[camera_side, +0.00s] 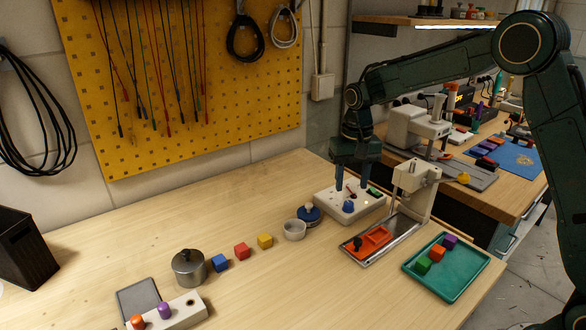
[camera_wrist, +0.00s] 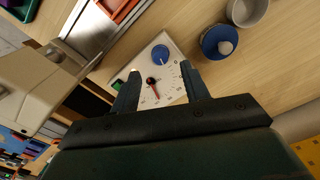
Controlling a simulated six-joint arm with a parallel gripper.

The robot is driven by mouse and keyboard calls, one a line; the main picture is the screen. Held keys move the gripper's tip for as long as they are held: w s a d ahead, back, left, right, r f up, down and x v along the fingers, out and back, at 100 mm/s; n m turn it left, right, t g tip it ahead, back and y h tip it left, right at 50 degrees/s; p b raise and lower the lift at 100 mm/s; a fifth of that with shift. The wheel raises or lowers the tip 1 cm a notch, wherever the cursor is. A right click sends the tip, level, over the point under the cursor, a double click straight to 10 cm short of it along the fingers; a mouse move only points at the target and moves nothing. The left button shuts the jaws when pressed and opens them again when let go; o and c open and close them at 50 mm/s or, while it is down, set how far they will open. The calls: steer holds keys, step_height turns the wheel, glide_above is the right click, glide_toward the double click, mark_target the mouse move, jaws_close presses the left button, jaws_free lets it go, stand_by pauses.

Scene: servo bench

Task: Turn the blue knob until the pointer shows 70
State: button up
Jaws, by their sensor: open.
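A white panel (camera_side: 327,200) lies on the bench with a blue knob (camera_side: 348,206) near its front edge. In the wrist view the blue knob (camera_wrist: 160,53) stands at the panel's upper part, with a pale mark on its top. Behind it is a dial with a black hub and a red pointer (camera_wrist: 156,92); its printed numbers are too small to read surely. My gripper (camera_side: 353,188) is open above the panel, pointing down. In the wrist view its fingers (camera_wrist: 158,82) lie on either side of the dial, apart from the knob, with nothing between them.
A press-like stand (camera_side: 415,180) with an orange part at its base is close on the right. A green tray (camera_side: 450,284) holds several blocks. A blue-based round thing (camera_side: 309,215) and a grey bowl (camera_side: 294,230) stand left of the panel. The bench's front middle is clear.

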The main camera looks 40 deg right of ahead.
mark_target(349, 203)
steer(key=shift+f, duration=2.8)
steer(key=c, duration=1)
